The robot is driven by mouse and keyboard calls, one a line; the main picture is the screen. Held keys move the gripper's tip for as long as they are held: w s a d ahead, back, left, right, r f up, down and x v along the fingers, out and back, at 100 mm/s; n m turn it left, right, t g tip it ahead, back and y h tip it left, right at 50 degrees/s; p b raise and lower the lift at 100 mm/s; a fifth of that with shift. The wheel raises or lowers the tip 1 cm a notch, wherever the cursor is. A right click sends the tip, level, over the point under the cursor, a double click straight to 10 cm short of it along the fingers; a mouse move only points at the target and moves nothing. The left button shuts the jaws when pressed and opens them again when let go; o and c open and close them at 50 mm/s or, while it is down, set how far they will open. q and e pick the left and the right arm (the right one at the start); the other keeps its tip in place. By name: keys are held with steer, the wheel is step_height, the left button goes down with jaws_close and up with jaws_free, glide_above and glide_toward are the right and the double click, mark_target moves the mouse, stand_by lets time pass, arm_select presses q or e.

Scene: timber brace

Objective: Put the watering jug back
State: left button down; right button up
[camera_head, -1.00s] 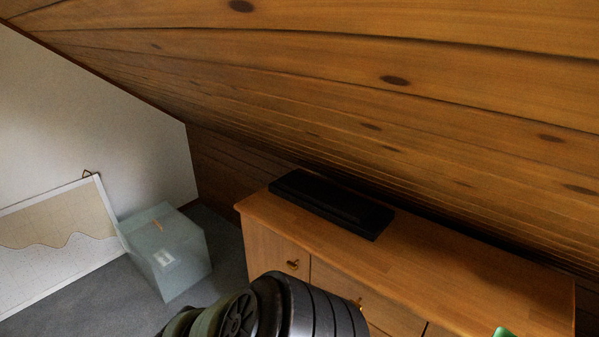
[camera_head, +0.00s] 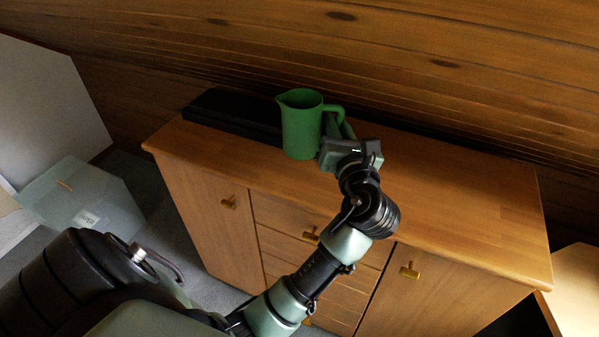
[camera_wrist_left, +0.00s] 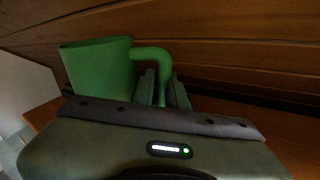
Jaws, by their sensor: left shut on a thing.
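The green watering jug (camera_head: 301,125) is upright at the wooden cabinet top (camera_head: 450,200), in front of the black flat case. I cannot tell whether its base touches the surface. My left gripper (camera_head: 340,138) is shut on the jug's handle, on the jug's right side. In the left wrist view the jug (camera_wrist_left: 98,68) is at the upper left, and its handle runs down between the fingers of my left gripper (camera_wrist_left: 163,90). The right gripper is not in view.
A black flat case (camera_head: 235,116) lies along the back left of the cabinet top. The sloping timber ceiling (camera_head: 400,60) comes down low behind the cabinet. The cabinet top is clear to the right. A translucent box (camera_head: 85,200) stands on the floor at left.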

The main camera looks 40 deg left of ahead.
arm_select(q)
steer(key=shift+g, duration=0.3)
steer(key=f, duration=0.3)
steer(key=f+b, duration=0.1)
steer(key=f, duration=0.2)
steer(key=w+f, duration=0.1)
steer(key=f, duration=0.1)
steer(key=shift+w+a+f+b, duration=0.1)
steer(key=shift+f+b, duration=0.2)
steer(key=shift+f, duration=0.4)
steer(key=c, duration=1.4)
jaws_free()
steer(key=shift+c, duration=0.2)
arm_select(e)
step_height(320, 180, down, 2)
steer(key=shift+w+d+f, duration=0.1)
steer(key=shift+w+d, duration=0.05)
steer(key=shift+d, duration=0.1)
